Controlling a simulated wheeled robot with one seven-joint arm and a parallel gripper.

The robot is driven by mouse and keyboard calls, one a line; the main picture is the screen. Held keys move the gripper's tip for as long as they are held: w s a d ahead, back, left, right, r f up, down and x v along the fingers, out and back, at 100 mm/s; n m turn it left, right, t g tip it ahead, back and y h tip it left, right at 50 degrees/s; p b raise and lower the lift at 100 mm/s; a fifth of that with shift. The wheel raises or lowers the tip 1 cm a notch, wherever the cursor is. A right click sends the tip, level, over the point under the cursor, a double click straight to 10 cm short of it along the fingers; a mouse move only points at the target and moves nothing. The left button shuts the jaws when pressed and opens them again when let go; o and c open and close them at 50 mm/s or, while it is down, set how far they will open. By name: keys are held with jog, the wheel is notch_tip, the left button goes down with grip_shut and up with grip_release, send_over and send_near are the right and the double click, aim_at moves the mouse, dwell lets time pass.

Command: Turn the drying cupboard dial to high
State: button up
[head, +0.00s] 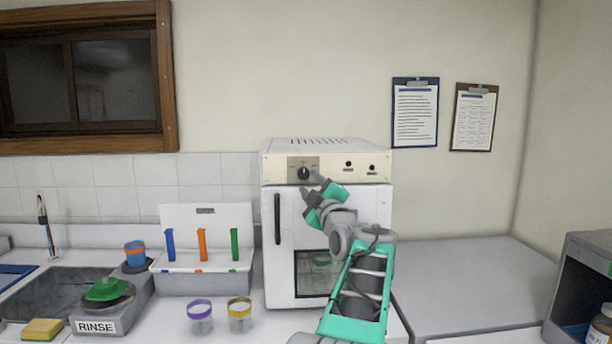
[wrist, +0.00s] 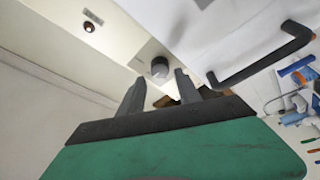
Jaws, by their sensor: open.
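The drying cupboard (head: 328,164) is a white box on the counter with a cream control strip on top. Its black dial (head: 303,173) sits on a grey plate at the strip's left. In the wrist view the dial (wrist: 160,68) shows as a round knob just beyond and between my fingertips. My gripper (head: 309,183) is open and empty, in front of the control strip, slightly below and right of the dial. It also shows in the wrist view (wrist: 160,85), with the fingers apart. I cannot read the dial's setting.
The cupboard door has a dark vertical handle (head: 277,218) below the dial, also in the wrist view (wrist: 262,58). A tube rack (head: 205,284) and two jars (head: 200,318) stand to the left. The counter (head: 470,285) to the right is clear.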

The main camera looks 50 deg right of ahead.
aim_at(304, 175)
jog(key=p+x, duration=0.1)
jog(key=x, duration=0.3)
jog(key=shift+w+d, duration=0.25)
jog(key=shift+w, duration=0.05)
jog(key=shift+c, duration=0.3)
grip_shut()
